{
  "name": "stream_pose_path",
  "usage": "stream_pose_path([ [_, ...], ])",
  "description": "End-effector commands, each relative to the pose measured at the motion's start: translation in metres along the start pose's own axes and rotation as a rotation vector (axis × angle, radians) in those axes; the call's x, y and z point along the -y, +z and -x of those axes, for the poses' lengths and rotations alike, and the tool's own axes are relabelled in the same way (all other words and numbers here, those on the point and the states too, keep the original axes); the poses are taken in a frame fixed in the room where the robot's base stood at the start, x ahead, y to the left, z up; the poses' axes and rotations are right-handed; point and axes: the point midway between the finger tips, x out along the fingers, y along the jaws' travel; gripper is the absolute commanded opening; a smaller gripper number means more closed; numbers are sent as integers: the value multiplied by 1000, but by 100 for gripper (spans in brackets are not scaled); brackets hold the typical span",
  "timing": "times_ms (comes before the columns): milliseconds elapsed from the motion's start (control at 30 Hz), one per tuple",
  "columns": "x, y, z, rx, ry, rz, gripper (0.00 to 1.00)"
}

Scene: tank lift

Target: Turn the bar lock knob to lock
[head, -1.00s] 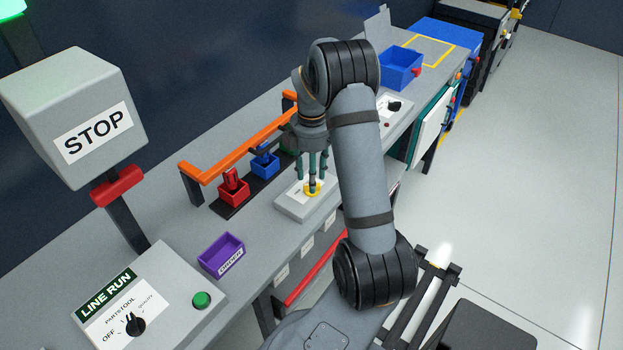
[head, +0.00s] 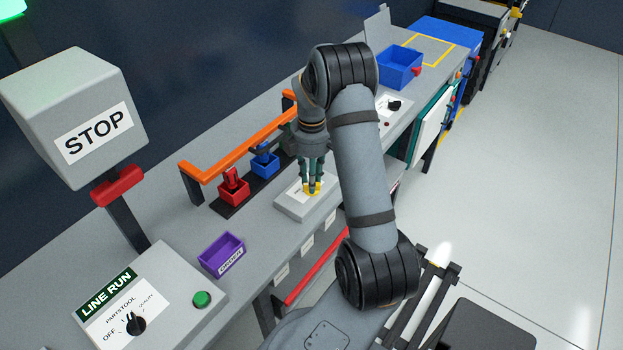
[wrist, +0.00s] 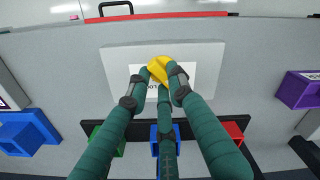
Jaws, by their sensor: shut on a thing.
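The yellow knob (head: 314,189) sits on a light grey box with a white label plate (head: 291,206) near the front edge of the bench. In the wrist view the knob (wrist: 158,70) stands between my green fingertips and looks slanted against the plate. My three-fingered gripper (head: 311,184) points down and is shut on the knob. The label lettering (wrist: 152,88) is mostly hidden by the fingers, so I cannot read the knob's setting.
An orange rail (head: 235,150) runs behind red (head: 234,194) and blue (head: 265,167) bins on a black strip. A purple tray (head: 221,257) and a LINE RUN panel (head: 150,300) stand to the left. A blue crate (head: 400,66) stands farther along.

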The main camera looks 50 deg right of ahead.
Motion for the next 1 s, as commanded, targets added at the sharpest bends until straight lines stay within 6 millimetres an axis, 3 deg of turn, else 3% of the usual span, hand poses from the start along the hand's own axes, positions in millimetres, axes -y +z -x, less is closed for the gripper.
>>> stream_pose_path([
  [167,0,0,0,0,-1,-1,0],
  [567,0,0,-1,0,0,-40,0],
  [1000,0,1,-3,0,0,-356,0],
])
